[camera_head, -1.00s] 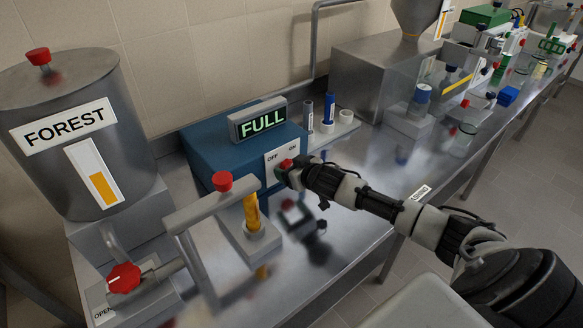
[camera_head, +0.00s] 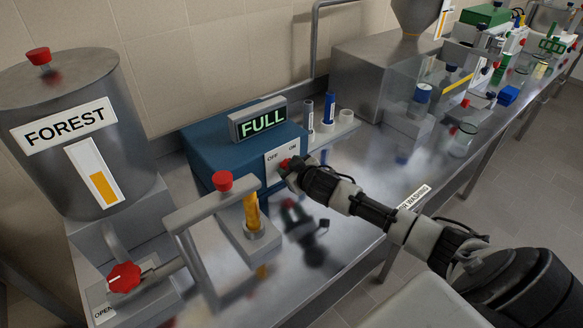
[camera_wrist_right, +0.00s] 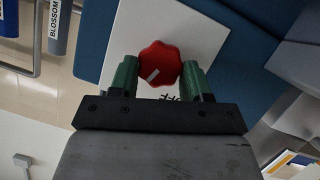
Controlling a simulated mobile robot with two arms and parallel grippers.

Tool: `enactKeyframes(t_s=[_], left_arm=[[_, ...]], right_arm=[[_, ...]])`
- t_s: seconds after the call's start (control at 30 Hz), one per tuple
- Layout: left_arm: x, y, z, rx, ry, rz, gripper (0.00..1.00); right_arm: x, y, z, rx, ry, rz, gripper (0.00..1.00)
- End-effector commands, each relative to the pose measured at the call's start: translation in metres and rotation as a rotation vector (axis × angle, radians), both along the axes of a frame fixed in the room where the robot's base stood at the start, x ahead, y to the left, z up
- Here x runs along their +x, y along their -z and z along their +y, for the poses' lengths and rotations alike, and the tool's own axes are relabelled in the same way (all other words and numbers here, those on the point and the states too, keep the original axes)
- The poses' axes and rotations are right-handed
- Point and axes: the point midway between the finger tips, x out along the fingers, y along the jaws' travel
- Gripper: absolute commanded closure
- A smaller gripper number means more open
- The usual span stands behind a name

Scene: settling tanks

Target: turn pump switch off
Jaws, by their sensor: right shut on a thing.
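The pump switch is a red knob (camera_head: 285,163) on a white plate (camera_head: 272,167) marked OFF on the left and ON on the right, on the front of the blue pump box (camera_head: 215,150). My right gripper (camera_head: 290,169) is at the knob, partly covering it. In the right wrist view the red knob (camera_wrist_right: 160,62) sits between the green fingers of my right gripper (camera_wrist_right: 161,75), one on each side. The knob's pale mark slants toward the lower left there. My left gripper is not in view.
A display (camera_head: 258,120) on the box reads FULL. A FOREST tank (camera_head: 85,165) stands at left, with a red valve knob (camera_head: 124,277) below it.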

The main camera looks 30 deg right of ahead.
Motion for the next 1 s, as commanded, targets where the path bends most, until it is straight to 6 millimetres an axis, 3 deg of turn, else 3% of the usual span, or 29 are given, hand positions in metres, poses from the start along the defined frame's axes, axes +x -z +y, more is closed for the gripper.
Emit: enactKeyframes(t_s=[0.6,1.0], left_arm=[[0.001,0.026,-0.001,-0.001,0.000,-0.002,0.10],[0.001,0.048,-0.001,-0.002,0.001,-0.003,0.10]], right_arm=[[0.000,0.007,0.006,-0.579,0.000,-0.046,0.76],[0.000,0.009,0.007,-0.869,0.001,-0.069,0.76]])
